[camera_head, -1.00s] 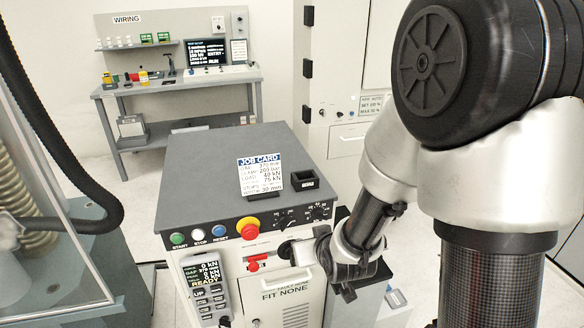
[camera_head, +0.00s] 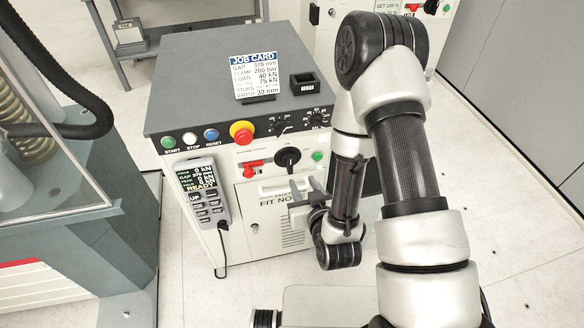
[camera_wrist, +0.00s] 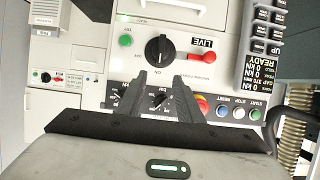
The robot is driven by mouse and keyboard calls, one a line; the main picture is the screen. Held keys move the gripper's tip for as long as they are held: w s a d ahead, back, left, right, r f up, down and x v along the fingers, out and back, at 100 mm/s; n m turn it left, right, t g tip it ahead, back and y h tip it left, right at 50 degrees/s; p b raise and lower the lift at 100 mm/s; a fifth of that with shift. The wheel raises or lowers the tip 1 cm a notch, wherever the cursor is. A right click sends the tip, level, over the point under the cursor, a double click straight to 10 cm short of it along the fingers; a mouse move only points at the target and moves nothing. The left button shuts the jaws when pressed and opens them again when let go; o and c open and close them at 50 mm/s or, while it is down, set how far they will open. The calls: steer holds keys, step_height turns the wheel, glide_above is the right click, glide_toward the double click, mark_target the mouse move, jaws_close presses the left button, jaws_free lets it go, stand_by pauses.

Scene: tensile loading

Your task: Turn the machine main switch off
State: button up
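The main switch looks to be the black round knob (camera_head: 287,157) on the white front panel of the grey-topped cabinet. It also shows in the wrist view (camera_wrist: 159,49), upside down, with its grip ridge in line with the gripper fingers.
Start, stop and reset buttons (camera_head: 190,139), a red emergency button (camera_head: 242,132) and two small dials (camera_head: 298,122) line the panel's top edge. A pendant (camera_head: 202,192) hangs at left. A glass-sided machine (camera_head: 60,170) stands left.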

mark_target(291, 161)
steer(key=b+x, duration=0.6)
steer(key=b, duration=0.6)
steer(key=shift+f, duration=0.3)
steer(key=shift+w+b, duration=0.2)
steer(key=shift+b, duration=0.4)
steer(key=x, duration=0.8)
steer(key=shift+w+a, duration=0.15)
steer(key=shift+w, duration=0.15)
jaws_close()
